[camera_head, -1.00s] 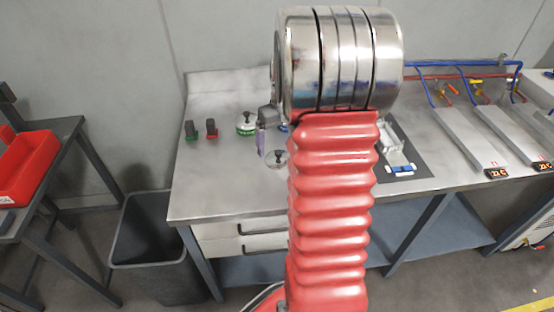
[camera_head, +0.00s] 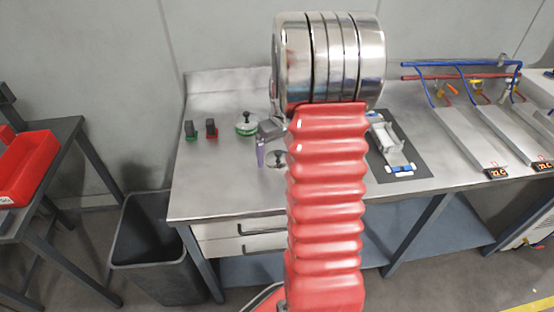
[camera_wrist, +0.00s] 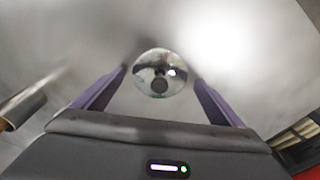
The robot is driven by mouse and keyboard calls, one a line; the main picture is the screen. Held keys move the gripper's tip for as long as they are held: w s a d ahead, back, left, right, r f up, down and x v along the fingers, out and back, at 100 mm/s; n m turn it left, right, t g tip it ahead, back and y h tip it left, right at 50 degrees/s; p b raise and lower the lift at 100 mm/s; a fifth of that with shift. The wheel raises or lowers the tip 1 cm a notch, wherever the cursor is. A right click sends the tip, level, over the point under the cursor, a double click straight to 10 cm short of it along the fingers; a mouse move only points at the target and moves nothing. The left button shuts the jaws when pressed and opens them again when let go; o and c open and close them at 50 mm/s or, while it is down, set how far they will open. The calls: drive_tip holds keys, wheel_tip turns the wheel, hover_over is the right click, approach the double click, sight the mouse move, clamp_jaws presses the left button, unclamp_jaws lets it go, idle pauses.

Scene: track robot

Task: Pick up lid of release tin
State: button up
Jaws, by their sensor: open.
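A round shiny metal lid with a dark central knob (camera_wrist: 157,72) lies between my fingertips in the wrist view. In the head view, a shiny round piece with a knob (camera_head: 276,160) sits on the bench beside my gripper, partly hidden by my red arm. A second round tin with a green band and a black knob (camera_head: 246,124) stands behind it. I cannot tell from the labels which is the release tin. My gripper (camera_wrist: 160,76) is open, with one purple finger on each side of the lid; contact is not visible. In the head view, one purple finger (camera_head: 261,152) shows.
A dark mat (camera_head: 412,172) with a white device lies right of my arm. Metal plates (camera_head: 470,138) with displays are farther right. A bin (camera_head: 150,245) stands left of the bench.

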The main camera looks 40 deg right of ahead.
drive_tip(key=shift+c, duration=0.3)
drive_tip(key=c, duration=1)
drive_tip(key=shift+c, duration=0.2)
drive_tip(key=shift+r, duration=0.1)
wheel_tip(320, 180, up, 10)
drive_tip(key=shift+f, duration=0.1)
idle(0.3)
